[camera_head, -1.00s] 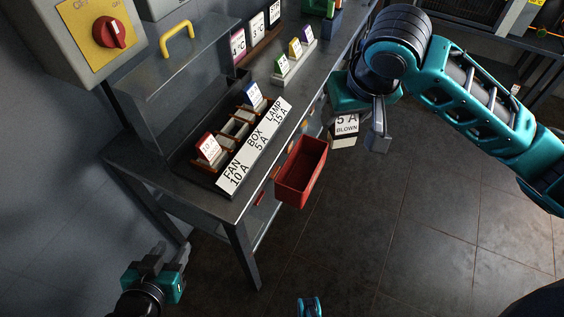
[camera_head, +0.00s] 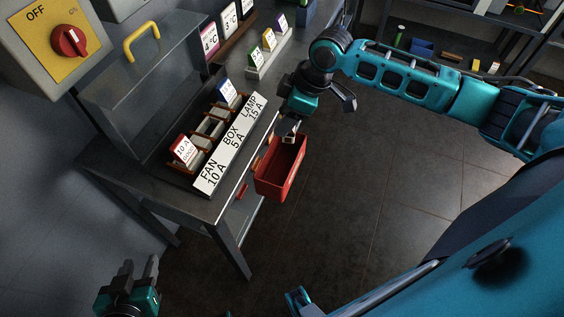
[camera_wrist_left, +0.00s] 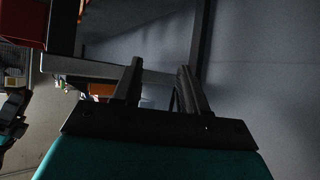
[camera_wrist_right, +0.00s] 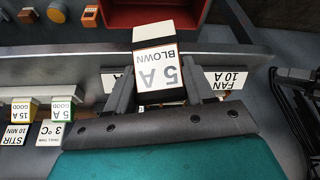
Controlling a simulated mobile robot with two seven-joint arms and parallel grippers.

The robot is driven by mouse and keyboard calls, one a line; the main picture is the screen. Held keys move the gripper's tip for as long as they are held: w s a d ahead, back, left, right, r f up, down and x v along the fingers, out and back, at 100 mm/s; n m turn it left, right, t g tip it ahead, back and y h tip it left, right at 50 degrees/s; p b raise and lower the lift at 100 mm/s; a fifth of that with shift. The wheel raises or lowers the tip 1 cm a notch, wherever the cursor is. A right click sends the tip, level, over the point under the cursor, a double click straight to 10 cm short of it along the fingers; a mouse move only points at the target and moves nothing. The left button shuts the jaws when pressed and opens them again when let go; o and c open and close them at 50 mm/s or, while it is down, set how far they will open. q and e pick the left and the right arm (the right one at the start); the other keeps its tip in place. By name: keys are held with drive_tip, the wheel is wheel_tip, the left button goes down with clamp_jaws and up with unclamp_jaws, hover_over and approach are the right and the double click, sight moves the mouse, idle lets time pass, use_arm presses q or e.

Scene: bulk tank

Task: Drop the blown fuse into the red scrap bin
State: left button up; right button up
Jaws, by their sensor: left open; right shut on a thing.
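The blown fuse (camera_wrist_right: 157,72) is a dark block with a white label reading 5 A BLOWN. My right gripper (camera_wrist_right: 155,95) is shut on it, one finger on each side. In the head view my right gripper (camera_head: 292,128) is over the far end of the open red scrap bin (camera_head: 268,187), and the fuse is mostly hidden there. The bin's red rim (camera_wrist_right: 150,22) shows beyond the fuse in the right wrist view. My left gripper (camera_head: 141,272) is open and empty, low at the bottom left; its parted fingers show in the left wrist view (camera_wrist_left: 162,92).
The grey bench (camera_head: 190,205) carries a fuse holder labelled FAN, BOX and LAMP (camera_head: 230,143), with a gap in its middle. A rack of labelled fuses (camera_head: 265,57) stands farther back. A yellow switch box (camera_head: 50,45) is at upper left. Floor right of the bin is clear.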

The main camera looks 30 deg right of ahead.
drive_tip(key=shift+f+b, duration=0.5)
drive_tip(key=shift+f, duration=0.05)
wheel_tip(320, 180, down, 4)
drive_tip(key=b, duration=0.4)
drive_tip(key=shift+r+b, duration=0.25)
drive_tip(key=shift+b, duration=0.05)
drive_tip(key=shift+f+b, duration=0.55)
drive_tip(key=shift+b, duration=0.25)
use_arm(q)
drive_tip(key=shift+h, duration=0.6)
drive_tip(key=d+f, duration=0.1)
drive_tip(key=w+d+f, duration=0.1)
drive_tip(key=d+f+b, duration=0.1)
drive_tip(key=shift+w+f, duration=0.35)
drive_tip(key=shift+f, duration=0.05)
use_arm(e)
drive_tip(key=shift+f, duration=0.25)
use_arm(q)
drive_tip(key=shift+a, duration=0.1)
drive_tip(key=shift+s+f, duration=0.1)
drive_tip(key=shift+s, duration=0.1)
use_arm(e)
drive_tip(key=o, duration=1.1)
drive_tip(key=shift+o, duration=0.2)
